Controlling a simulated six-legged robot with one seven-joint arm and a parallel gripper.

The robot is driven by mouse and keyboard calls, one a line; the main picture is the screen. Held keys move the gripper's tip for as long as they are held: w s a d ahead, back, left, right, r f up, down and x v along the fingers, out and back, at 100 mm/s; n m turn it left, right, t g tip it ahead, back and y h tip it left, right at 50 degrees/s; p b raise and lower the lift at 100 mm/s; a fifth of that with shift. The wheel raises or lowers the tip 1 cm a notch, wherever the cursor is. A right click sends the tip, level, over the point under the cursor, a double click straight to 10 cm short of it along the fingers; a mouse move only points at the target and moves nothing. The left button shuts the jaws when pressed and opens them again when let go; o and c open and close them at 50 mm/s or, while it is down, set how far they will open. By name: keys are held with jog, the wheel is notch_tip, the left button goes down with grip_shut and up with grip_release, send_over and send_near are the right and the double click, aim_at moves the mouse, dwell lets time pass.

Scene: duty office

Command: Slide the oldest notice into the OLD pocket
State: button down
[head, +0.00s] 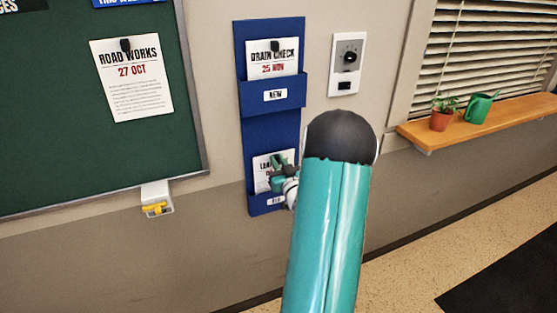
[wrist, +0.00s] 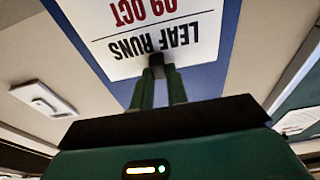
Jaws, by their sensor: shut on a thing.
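The LEAF RUNS 09 OCT notice (wrist: 140,35) is a white sheet with a black clip, upside down in the wrist view. In the head view the notice (head: 262,180) stands at the lower pocket (head: 258,204) of the blue wall holder, its bottom edge behind the pocket's front. My gripper (wrist: 158,73) is shut on the notice's black clip; in the head view my gripper (head: 280,172) covers part of the sheet. The lower pocket's label is too small to read surely. The DRAIN CHECK 25 NOV notice (head: 265,65) stands in the upper pocket (head: 250,97), labelled NEW.
The ROAD WORKS 27 OCT notice (head: 137,90) hangs on the green board (head: 50,130) at left. A yellow-and-white wall fixture (head: 157,196) sits below the board. A dial panel (head: 347,65) is right of the holder. A shelf (head: 480,122) bears a potted plant and watering can.

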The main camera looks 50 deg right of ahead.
jog(key=shift+f, duration=1.6)
jog(key=c, duration=1.3)
grip_release()
jog(key=v, duration=1.3)
jog(key=shift+s+a, duration=0.2)
jog(key=shift+s, duration=0.15)
